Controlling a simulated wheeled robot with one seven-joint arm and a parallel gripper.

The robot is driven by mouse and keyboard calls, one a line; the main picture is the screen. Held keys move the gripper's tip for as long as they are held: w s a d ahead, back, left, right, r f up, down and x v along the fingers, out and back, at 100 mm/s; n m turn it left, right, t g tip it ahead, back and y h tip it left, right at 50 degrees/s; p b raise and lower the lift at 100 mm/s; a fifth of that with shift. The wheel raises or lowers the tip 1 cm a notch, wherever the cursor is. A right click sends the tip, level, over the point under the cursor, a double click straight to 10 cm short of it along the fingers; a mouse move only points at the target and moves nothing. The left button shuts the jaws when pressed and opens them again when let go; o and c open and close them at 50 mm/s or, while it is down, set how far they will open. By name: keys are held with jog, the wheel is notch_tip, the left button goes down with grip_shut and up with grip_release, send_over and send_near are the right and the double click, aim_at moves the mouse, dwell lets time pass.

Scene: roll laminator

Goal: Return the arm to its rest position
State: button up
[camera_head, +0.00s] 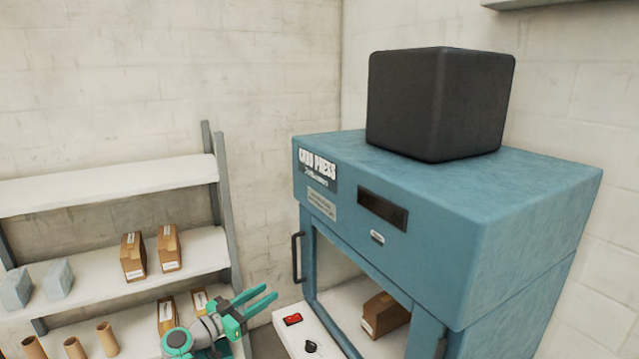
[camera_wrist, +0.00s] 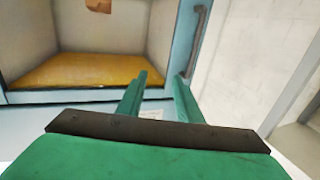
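My gripper (camera_head: 262,300) is green and stands at the bottom middle of the head view, left of the blue press. Its two fingers are apart with nothing between them. In the wrist view the open fingers (camera_wrist: 160,95) point toward the press's chamber and its dark handle (camera_wrist: 195,38). The blue press (camera_head: 520,195) has an open front chamber with a brown box (camera_head: 385,314) inside. Part of my arm shows at the bottom of the head view; the rest of it is out of view.
A shelf rack (camera_head: 110,181) on the left holds brown boxes (camera_head: 133,257), grey blocks (camera_head: 58,279) and cardboard tubes (camera_head: 107,339). A black cube (camera_head: 440,103) sits on the press. A red switch (camera_head: 292,319) and a black knob (camera_head: 311,346) are on the press's white front ledge, close to my gripper.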

jog(key=s+d+f+n+y, duration=0.2)
jog(key=s+f, duration=0.1)
jog(key=f, duration=0.5)
jog(key=s+d+f+n+y, duration=0.1)
jog(key=s+f+n+y, duration=0.15)
jog(key=f, duration=0.55)
jog(key=s+d+f+n+y, duration=0.15)
jog(key=s+f, duration=0.25)
jog(key=f, duration=0.4)
jog(key=s+d+f+n+g+y, duration=0.1)
jog(key=s+d+f+y, duration=0.1)
jog(key=s+f, duration=0.6)
jog(key=s+d+f+n+y, duration=0.1)
jog(key=s+d+f+y, duration=0.3)
jog(key=s, duration=0.7)
jog(key=s+d+r+n, duration=0.1)
jog(key=s+r, duration=0.1)
jog(key=s, duration=0.8)
jog(key=s+d+r, duration=0.1)
jog(key=s+r, duration=0.1)
jog(key=s, duration=0.8)
jog(key=s+d+r+t, duration=0.3)
jog(key=s+r, duration=1)
jog(key=r, duration=0.5)
jog(key=shift+s+d+r+m, duration=0.2)
jog(key=shift+d+r+m, duration=0.1)
jog(key=shift+d, duration=0.2)
